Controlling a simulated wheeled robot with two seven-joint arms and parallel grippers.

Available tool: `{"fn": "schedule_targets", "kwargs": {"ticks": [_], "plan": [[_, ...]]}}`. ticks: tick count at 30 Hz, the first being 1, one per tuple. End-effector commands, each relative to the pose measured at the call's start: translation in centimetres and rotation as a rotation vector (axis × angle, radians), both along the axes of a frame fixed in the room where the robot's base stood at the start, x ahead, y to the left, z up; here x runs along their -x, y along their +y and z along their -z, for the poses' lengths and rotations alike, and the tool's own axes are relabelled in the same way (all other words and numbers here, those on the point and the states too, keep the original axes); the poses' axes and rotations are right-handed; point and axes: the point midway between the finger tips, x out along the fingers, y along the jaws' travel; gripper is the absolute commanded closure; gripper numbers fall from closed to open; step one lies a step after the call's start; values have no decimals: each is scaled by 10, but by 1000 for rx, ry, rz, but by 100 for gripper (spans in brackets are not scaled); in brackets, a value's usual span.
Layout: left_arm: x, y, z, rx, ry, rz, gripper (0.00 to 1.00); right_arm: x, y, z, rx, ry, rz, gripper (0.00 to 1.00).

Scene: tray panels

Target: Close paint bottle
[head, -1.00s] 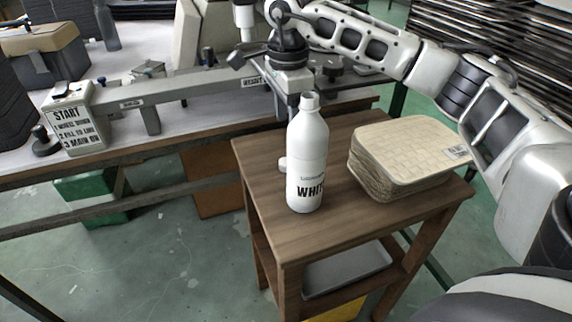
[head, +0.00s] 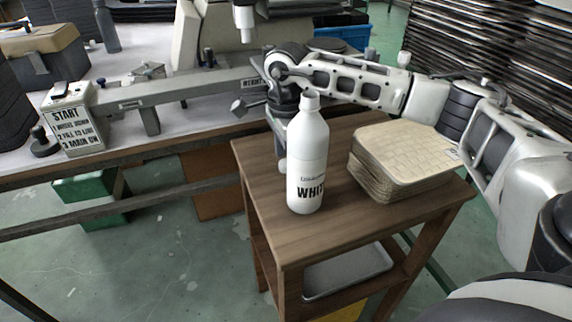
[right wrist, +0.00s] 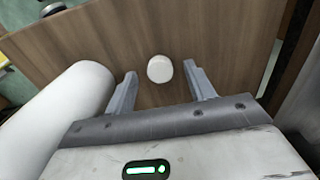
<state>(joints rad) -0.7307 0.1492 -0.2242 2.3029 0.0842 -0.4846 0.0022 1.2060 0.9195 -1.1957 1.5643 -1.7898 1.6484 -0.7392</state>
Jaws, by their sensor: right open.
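The white paint bottle (head: 307,165), lettered "WHIT", stands upright on the small wooden table; its pale neck points up. In the right wrist view the bottle (right wrist: 62,115) lies along the left, beside the gripper. A small round white cap (right wrist: 160,69) rests on the wood, between and slightly beyond my right gripper's fingers (right wrist: 161,80). The fingers are open and apart from the cap. In the head view my right gripper (head: 284,135) is behind the bottle, pointing down and partly hidden; the cap's edge (head: 283,164) shows left of the bottle. My left gripper is not in view.
A stack of pale woven panels (head: 405,160) sits on the right of the wooden table (head: 300,240), close to my right forearm. A lower shelf holds a grey tray (head: 345,270). A long workbench (head: 90,155) with a START box (head: 70,117) stands behind.

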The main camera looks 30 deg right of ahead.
Motion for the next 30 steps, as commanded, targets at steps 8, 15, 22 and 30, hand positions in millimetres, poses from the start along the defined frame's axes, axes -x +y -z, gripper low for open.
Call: {"fn": "schedule_targets", "kwargs": {"ticks": [8,15,22,30], "plan": [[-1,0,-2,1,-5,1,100,0,0,8,-1,-1,0,46],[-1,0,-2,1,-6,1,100,0,0,8,-1,-1,0,62],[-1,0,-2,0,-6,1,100,0,0,8,0,0,0,94],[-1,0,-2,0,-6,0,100,0,0,7,-1,-1,0,94]]}}
